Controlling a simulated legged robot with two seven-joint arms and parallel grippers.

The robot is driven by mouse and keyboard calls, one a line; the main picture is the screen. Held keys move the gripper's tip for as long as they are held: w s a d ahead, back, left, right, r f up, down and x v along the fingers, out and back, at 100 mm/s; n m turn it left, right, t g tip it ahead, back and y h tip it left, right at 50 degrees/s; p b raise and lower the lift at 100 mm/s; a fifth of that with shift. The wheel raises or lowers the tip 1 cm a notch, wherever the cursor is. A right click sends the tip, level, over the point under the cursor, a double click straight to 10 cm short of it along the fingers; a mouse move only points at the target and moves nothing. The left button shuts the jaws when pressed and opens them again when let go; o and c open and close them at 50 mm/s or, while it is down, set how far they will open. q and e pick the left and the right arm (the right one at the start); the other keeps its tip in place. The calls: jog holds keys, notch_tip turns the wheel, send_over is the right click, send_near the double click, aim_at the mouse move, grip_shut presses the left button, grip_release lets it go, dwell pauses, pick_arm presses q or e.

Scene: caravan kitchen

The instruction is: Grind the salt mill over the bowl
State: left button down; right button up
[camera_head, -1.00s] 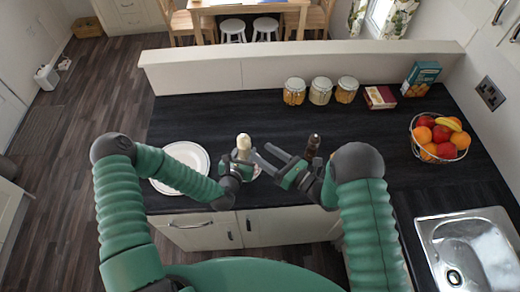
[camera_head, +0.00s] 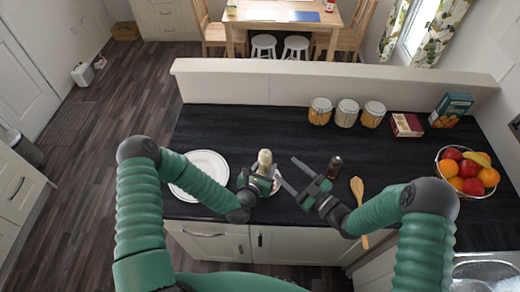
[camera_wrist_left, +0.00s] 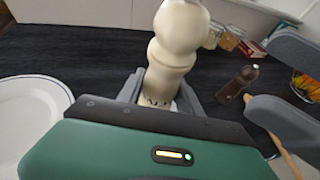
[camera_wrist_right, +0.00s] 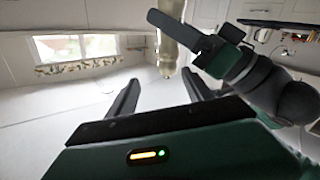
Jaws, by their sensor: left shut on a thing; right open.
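The cream salt mill (camera_head: 265,158) stands upright in my left gripper (camera_head: 262,178), which is shut around its lower body. The left wrist view shows the mill (camera_wrist_left: 176,50) between the fingers. A pale bowl (camera_head: 274,188) with some red on it shows just behind and below the left gripper; most of it is hidden, and I cannot tell whether the mill is over it. My right gripper (camera_head: 285,168) is open and empty, just right of the mill, its fingers pointing at it. In the right wrist view the mill (camera_wrist_right: 172,45) is beyond the open fingers, apart from them.
A dark mill (camera_head: 335,167) and a wooden spoon (camera_head: 357,190) are right of the right gripper. A white plate (camera_head: 205,172) lies at left. The middle of the dark counter (camera_head: 250,125) is clear.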

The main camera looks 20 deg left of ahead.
aim_at(265, 155)
jog(key=w+a+m, duration=0.5)
jog(key=a+m, duration=0.2)
jog(key=a, duration=0.5)
jog(key=shift+a+g, duration=0.2)
jog(key=shift+g, duration=0.2)
jog(key=shift+d+r, duration=0.1)
jog(key=c, duration=0.4)
grip_shut()
jog(key=shift+w+d+m+t+h, duration=0.1)
jog(key=shift+w+m+t+h, duration=0.1)
jog(key=shift+m+t, duration=0.3)
jog(key=shift+w+d+m+t+h, duration=0.1)
jog(key=shift+m+t+h, duration=0.15)
jog(key=shift+t, duration=0.35)
